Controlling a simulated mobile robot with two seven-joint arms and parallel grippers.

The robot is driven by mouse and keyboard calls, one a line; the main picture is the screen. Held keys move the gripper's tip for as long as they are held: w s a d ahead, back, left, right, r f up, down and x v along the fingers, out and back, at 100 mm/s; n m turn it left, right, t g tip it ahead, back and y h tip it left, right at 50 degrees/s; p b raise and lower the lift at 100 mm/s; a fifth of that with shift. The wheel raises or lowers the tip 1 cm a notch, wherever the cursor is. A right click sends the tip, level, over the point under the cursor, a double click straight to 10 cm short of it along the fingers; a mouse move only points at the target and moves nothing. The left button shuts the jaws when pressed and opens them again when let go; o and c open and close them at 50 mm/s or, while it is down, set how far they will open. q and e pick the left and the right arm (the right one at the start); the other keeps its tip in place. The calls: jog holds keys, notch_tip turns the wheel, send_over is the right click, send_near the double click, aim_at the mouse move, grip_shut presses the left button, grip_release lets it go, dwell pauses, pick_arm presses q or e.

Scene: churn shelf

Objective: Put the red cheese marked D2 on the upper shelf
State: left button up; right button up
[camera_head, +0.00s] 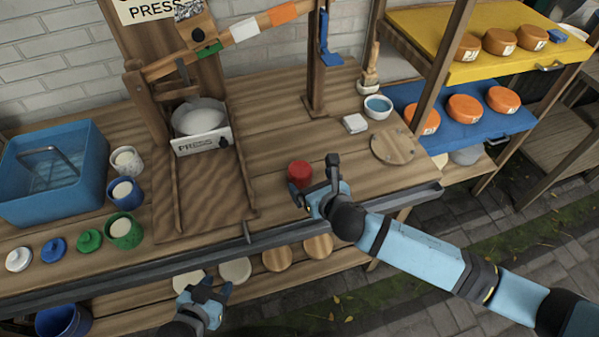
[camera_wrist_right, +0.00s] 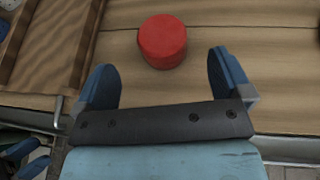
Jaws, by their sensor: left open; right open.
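The red cheese (camera_head: 300,174) sits on the wooden bench, just beyond my right gripper. It also shows in the right wrist view (camera_wrist_right: 163,42), ahead of the fingers and apart from them; no D2 mark is readable. My right gripper (camera_head: 316,186) is open and empty, its two fingers (camera_wrist_right: 166,80) spread on either side of the line to the cheese. My left gripper (camera_head: 205,291) is open and empty, low in front of the bench. The upper shelf (camera_head: 470,22) is yellow and stands at the right, with several orange cheeses along it.
A blue lower shelf (camera_head: 455,128) with several orange cheeses is under the yellow one. A wooden post (camera_head: 437,65) stands between bench and shelves. The press (camera_head: 200,130) stands left.

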aim_at(303, 173)
jog(key=x, duration=0.8)
jog(key=shift+d+f, duration=0.1)
jog(key=shift+f, duration=0.05)
jog(key=c, duration=1.2)
jog(key=shift+o, duration=0.2)
